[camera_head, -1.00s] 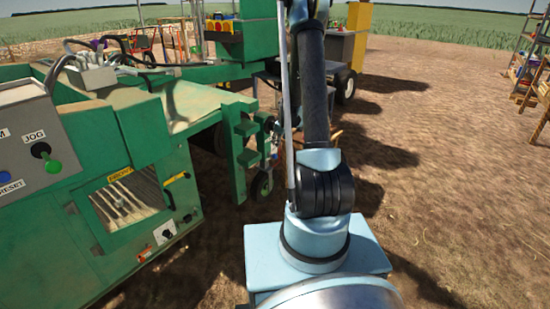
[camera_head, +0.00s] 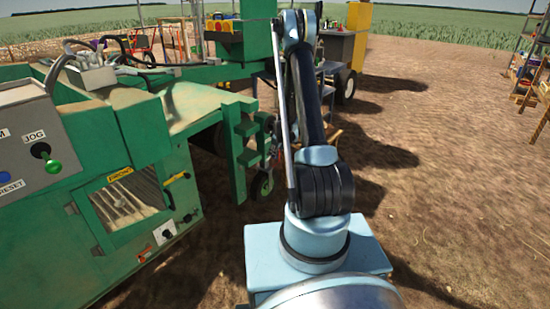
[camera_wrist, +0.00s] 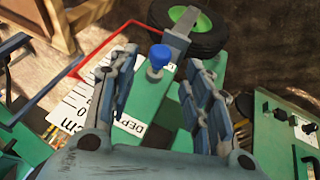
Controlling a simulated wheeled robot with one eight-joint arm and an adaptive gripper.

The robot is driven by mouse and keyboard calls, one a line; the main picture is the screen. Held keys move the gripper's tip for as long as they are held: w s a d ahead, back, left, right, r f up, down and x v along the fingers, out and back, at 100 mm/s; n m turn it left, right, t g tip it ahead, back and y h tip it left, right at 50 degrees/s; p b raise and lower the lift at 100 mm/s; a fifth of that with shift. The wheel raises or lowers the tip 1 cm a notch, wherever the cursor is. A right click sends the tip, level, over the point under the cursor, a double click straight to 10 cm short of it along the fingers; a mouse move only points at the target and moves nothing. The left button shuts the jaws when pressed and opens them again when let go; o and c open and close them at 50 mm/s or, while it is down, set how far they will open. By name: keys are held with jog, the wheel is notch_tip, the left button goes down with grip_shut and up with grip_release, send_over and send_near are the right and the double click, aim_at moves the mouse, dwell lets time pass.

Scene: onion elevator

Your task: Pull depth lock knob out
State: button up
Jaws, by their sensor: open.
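A blue-topped knob (camera_wrist: 159,56) stands on a green bracket in the wrist view, beside a partly hidden label that starts "DEP" (camera_wrist: 132,124). It has a grey stem and collar below the blue head. My gripper (camera_wrist: 160,75) is open, with one finger to the left of the knob and one to the right. The knob shows in the gap between the fingertips, and no contact with either finger can be seen. How far out the knob sits cannot be told. In the head view my arm hides the gripper, and the knob cannot be made out.
A white ruler marked in cm (camera_wrist: 72,110) lies left of the gripper, near a red frame edge. A black wheel with a green hub (camera_wrist: 190,18) is beyond the knob. A green panel with black knobs (camera_wrist: 285,125) is at right. The green machine (camera_head: 120,130) stands left of my arm.

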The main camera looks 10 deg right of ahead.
jog(key=shift+x, duration=2.85)
grip_shut()
